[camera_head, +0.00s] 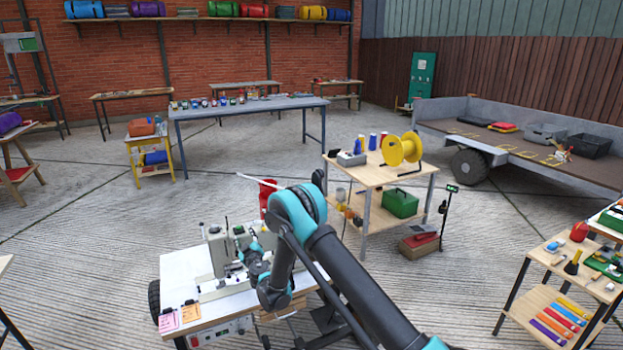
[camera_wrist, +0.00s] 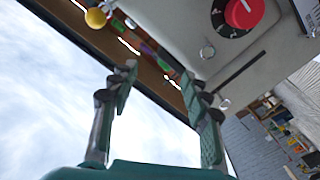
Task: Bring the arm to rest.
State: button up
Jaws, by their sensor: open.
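My arm reaches from the lower right of the head view, bends at a raised elbow and folds down over a small white-topped table (camera_head: 182,268). My gripper (camera_wrist: 158,84) shows in the wrist view with its two fingers spread apart and nothing held between them. In the head view the arm's end is by a grey-green sewing machine (camera_head: 217,252) on that table, and the fingers are hard to make out. A grey machine body with a red knob (camera_wrist: 243,12) on a black dial fills the top right of the wrist view, close beyond the right finger.
Pink and orange notes (camera_head: 190,311) lie at the white table's front left. A wooden table (camera_head: 380,180) with a yellow reel (camera_head: 402,149) stands behind the arm. A trailer (camera_head: 480,140) is at the right, a blue bench (camera_head: 250,107) at the back. Open concrete floor lies left.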

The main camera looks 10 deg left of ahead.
jog(key=w+d+r+m+h, duration=0.35)
jog(key=d+r, duration=0.35)
jog(key=d, duration=0.5)
jog(key=w+d+r+m+h, duration=0.2)
jog(key=d+r+h, duration=0.3)
jog(key=d, duration=0.6)
jog(key=s+d+r+m+g+h, duration=0.1)
jog(key=s+d+r, duration=0.15)
jog(key=d, duration=0.45)
jog(key=s+d+r+m+g+h, duration=0.1)
jog(key=s+d, duration=0.2)
jog(key=d, duration=0.3)
jog(key=s+d+r+m+g+h, duration=0.1)
jog(key=s+d+r+m, duration=0.1)
jog(key=d, duration=0.5)
jog(key=s+d+m+g, duration=0.2)
jog(key=s+d+g, duration=0.2)
jog(key=s+d, duration=1)
jog(key=s+f+g+y, duration=0.1)
jog(key=s+f+g, duration=0.1)
jog(key=s, duration=1)
jog(key=s+f+g+y, duration=0.1)
jog(key=s+f, duration=0.3)
jog(key=s, duration=0.8)
jog(key=shift+s+f+g, duration=0.35)
jog(key=shift+s+g, duration=0.05)
jog(key=shift+g, duration=0.3)
